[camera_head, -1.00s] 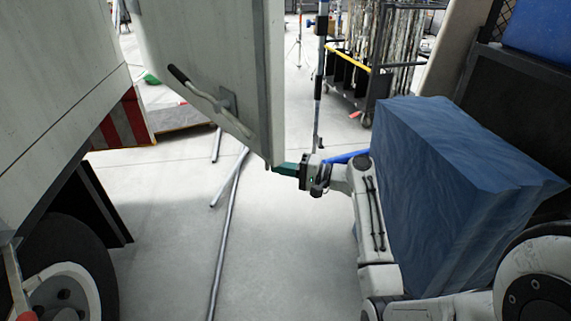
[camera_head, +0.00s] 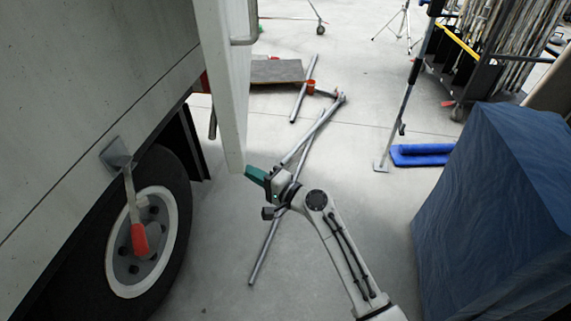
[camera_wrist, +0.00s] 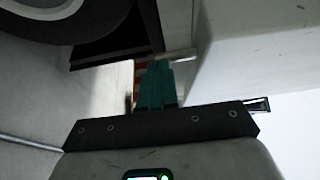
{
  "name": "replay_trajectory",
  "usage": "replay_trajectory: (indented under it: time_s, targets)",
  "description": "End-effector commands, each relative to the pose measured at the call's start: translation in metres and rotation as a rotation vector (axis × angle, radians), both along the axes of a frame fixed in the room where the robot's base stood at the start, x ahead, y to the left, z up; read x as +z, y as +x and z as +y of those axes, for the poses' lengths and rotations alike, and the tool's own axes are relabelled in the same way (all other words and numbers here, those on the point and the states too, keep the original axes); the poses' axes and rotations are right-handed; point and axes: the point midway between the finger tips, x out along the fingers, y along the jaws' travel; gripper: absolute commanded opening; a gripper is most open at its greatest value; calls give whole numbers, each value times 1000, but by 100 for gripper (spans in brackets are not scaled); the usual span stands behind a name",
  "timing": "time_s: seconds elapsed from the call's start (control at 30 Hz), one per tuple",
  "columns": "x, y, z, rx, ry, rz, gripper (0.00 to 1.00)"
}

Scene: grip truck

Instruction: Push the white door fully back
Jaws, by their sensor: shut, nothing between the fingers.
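The white door (camera_head: 225,75) of the truck hangs in the upper middle of the head view, seen nearly edge-on and close to the truck's side. Its lower corner is just left of my gripper (camera_head: 250,172). My gripper is shut, with green fingertips together and nothing between them. The fingertips are at or very near the door's lower edge; I cannot tell if they touch. In the wrist view the green fingers (camera_wrist: 156,82) point ahead, with the pale door (camera_wrist: 245,50) to their right.
The truck's side (camera_head: 80,90) and its wheel (camera_head: 150,240) fill the left. A holder with a red-tipped lever (camera_head: 138,235) hangs there. Metal poles (camera_head: 300,160) lie on the floor. A blue covered block (camera_head: 500,200) stands at the right, and a loaded cart (camera_head: 480,60) behind.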

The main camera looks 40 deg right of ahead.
Motion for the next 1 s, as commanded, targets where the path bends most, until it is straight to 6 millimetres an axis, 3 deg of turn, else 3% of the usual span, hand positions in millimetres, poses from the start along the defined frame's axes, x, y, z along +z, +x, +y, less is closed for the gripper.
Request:
replay_trajectory:
  time_s: [0.1,0.43,0.6,1.0]
  targets:
    - [2,22,33,8,0,1,0]
    - [2,75,101,5,-4,-2,0]
    - [2,83,114,2,-5,-6,0]
    - [1,83,114,1,-5,-6,0]
